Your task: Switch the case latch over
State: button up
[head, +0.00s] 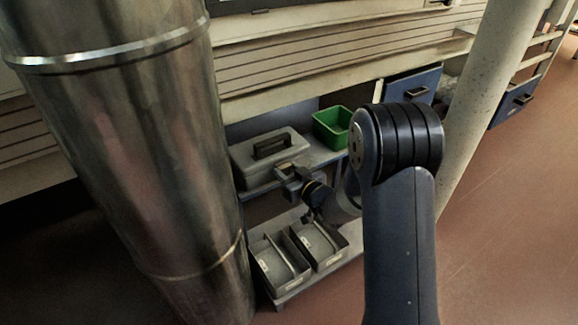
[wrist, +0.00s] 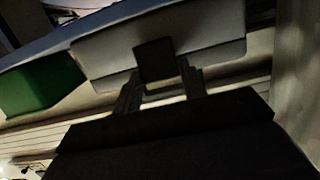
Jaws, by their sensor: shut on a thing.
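The grey case (head: 245,172) with a dark carry handle (head: 270,145) stands on the shelf in the head view, lid down. In the wrist view the case (wrist: 215,35) fills the upper middle, and its dark square latch (wrist: 155,58) shows on its front face. My gripper (head: 286,172) is at the case's front. In the wrist view my gripper (wrist: 160,82) has its two fingers either side of the latch, shut on it. The fingers and wrist hide part of the case front in the head view, so the latch does not show clearly there.
A green bin (head: 323,129) stands right of the case, also at left in the wrist view (wrist: 40,85). Grey trays (head: 268,278) sit on a lower shelf. A large metal pipe (head: 130,150) rises at left, a pale post (head: 480,120) at right. Open floor (head: 500,230) lies right.

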jog(key=p, duration=0.1)
jog(key=r+g+p, duration=0.1)
jog(key=p, duration=0.1)
jog(key=shift+w+a+h, duration=0.15)
jog(key=shift+w+h, duration=0.05)
jog(key=shift+h, duration=0.2)
jog(key=shift+w+f+g+p, duration=0.1)
jog(key=shift+g+p, duration=0.4)
jog(key=shift+p, duration=0.35)
jog(key=shift+h, duration=0.3)
jog(key=shift+f, duration=0.1)
jog(key=o, duration=1)
jog(key=p+v, duration=0.2)
jog(key=v, duration=0.8)
jog(key=shift+s, duration=0.3)
